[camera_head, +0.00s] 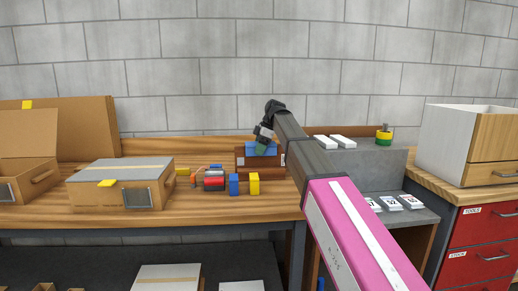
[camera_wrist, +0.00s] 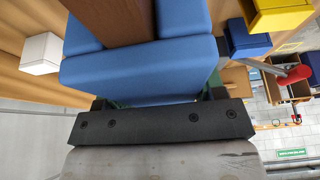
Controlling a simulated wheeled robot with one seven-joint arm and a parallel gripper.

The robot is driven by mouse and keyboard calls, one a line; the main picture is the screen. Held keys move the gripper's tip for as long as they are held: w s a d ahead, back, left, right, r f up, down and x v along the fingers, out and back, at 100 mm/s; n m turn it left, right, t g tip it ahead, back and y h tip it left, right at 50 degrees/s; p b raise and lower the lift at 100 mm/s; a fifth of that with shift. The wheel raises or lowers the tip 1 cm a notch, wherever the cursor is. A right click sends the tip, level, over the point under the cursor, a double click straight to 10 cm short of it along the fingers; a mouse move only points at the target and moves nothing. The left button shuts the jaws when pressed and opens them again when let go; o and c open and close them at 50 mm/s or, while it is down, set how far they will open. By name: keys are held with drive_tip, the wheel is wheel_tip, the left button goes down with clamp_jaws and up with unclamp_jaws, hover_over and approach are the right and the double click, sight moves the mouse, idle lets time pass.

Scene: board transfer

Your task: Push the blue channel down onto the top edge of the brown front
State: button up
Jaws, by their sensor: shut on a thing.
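The blue channel (camera_wrist: 140,74) fills the upper middle of the wrist view. The brown front (camera_wrist: 126,20) shows between its two blue walls, lined up with the groove; how deep it sits inside is hidden. In the head view the blue channel (camera_head: 263,150) lies along the top of the brown front (camera_head: 246,163), which stands upright on the bench. My gripper (camera_head: 262,148) comes from above and is shut on the blue channel. Its dark fingers show at both ends of the channel in the wrist view, just past the black palm bar.
A lidded cardboard box (camera_head: 120,190) is further left. A grey raised shelf (camera_head: 378,162) stands to the right. Bare bench lies in front.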

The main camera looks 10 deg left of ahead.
drive_tip(key=o, duration=1)
drive_tip(key=shift+c, duration=0.2)
drive_tip(key=v, duration=0.9)
drive_tip(key=shift+d+r, duration=0.1)
drive_tip(key=shift+r, duration=0.25)
drive_tip(key=shift+d+r, duration=0.2)
drive_tip(key=shift+r, duration=0.3)
